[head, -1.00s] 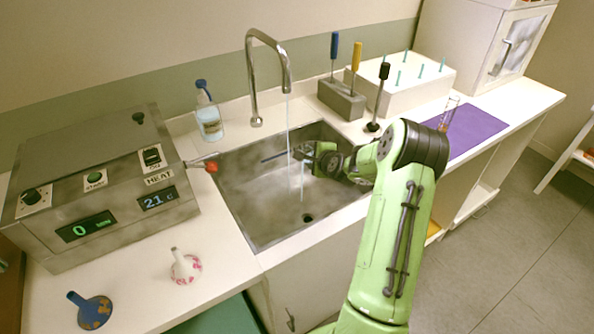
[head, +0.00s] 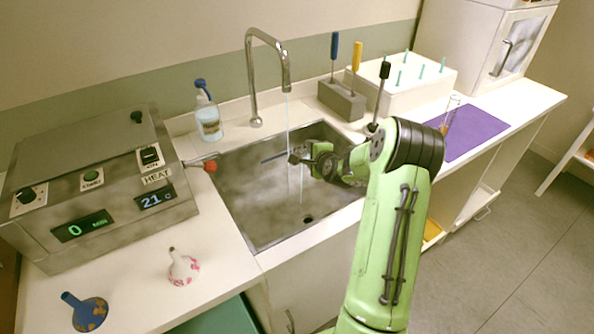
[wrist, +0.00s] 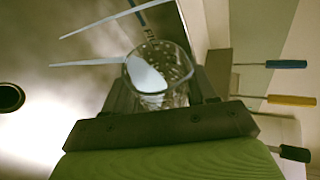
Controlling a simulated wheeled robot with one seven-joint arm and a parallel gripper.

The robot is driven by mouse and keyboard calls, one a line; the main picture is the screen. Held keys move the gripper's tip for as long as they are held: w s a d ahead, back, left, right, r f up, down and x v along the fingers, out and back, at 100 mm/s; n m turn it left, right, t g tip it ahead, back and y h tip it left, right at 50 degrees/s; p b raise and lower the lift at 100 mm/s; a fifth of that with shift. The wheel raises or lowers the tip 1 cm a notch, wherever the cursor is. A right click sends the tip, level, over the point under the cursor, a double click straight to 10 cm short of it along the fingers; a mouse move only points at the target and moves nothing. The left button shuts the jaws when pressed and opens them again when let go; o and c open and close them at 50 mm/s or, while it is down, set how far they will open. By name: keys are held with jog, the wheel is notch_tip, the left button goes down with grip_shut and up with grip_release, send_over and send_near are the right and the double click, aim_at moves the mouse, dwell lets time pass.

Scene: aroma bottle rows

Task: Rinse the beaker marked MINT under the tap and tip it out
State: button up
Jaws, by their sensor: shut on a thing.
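My gripper (head: 300,160) is inside the sink area, below the tap (head: 253,88) and above the basin floor. In the wrist view it is shut on a clear glass beaker (wrist: 178,66), seen with its mouth toward the camera and a whitish patch inside. No MINT mark is readable on it. In the head view the beaker is hard to make out by the gripper. A thin water stream (head: 288,112) falls from the spout at the gripper, and a streak continues below it. I cannot tell whether the water enters the beaker.
The sink (head: 250,215) has a drain hole (head: 308,219). A heater box (head: 90,195) stands left, a soap bottle (head: 208,122) behind. A tool block (head: 341,100) and white peg box (head: 425,78) stand behind right.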

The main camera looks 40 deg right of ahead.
jog(key=shift+a+b, duration=0.15)
jog(key=shift+b, duration=0.15)
jog(key=shift+a+r+n+h+b, duration=0.1)
jog(key=shift+a+n+h+b, duration=0.2)
jog(key=shift+b, duration=0.15)
jog(key=shift+a+r, duration=0.1)
jog(key=shift+a+r+n+t+h+b, duration=0.25)
jog(key=shift+n+h+b, duration=0.45)
jog(key=shift+b, duration=1.15)
jog(key=shift+a+r+n+t+h+b, duration=0.25)
jog(key=shift+n+h+b, duration=0.4)
jog(key=shift+b, duration=1.2)
jog(key=shift+d+m+g+y+p, duration=0.35)
jog(key=shift+m+y+p, duration=0.2)
jog(key=shift+p, duration=0.4)
jog(key=shift+f+m+y, duration=0.3)
jog(key=shift+d+p, duration=0.1)
jog(key=shift+p, duration=0.25)
